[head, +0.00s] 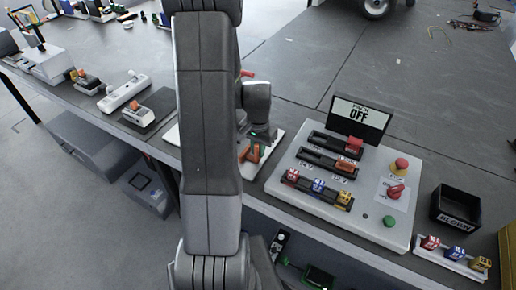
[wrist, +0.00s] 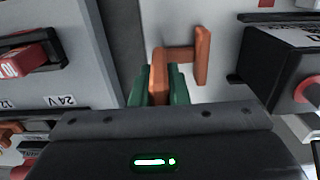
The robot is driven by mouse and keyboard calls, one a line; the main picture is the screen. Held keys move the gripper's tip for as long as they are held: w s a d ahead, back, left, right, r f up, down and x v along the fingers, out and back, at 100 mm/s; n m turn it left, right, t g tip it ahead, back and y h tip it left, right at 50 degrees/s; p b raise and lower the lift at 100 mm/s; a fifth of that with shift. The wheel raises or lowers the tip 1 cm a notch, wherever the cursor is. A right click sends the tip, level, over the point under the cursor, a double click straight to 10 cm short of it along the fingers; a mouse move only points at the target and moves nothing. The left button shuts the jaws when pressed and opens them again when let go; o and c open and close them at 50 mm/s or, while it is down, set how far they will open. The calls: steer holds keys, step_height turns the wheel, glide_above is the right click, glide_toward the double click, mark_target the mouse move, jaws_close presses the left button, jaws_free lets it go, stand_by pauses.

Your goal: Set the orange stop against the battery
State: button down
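The orange stop (wrist: 201,55) is a bent orange piece in the upper middle of the wrist view, over a pale plate. In the head view it shows as a small orange piece (head: 253,153) just below my gripper (head: 257,138). In the wrist view the green fingers of my gripper (wrist: 158,88) lie close on both sides of the stop's upright part and look shut on it. A black box with a pale label (wrist: 285,65), probably the battery, stands to the right, apart from the stop. My arm hides part of the plate in the head view.
A control panel (head: 375,222) with fuses, knobs and a display reading OFF (head: 359,116) stands to the right. Beyond it are a black bin (head: 457,207) and a fuse rack (head: 450,255). Switch units (head: 124,92) line the bench at left. The bench behind is mostly clear.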

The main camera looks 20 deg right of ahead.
mark_target(245, 151)
steer(key=shift+w, duration=0.1)
steer(key=shift+w+a, duration=1.55)
steer(key=shift+w, duration=0.15)
steer(key=c, duration=1.4)
jaws_free()
steer(key=shift+w+a, duration=0.1)
steer(key=shift+a, duration=0.05)
steer(key=shift+r, duration=0.1)
step_height(245, 151, up, 14)
steer(key=shift+b, duration=0.4)
steer(key=shift+f, duration=0.2)
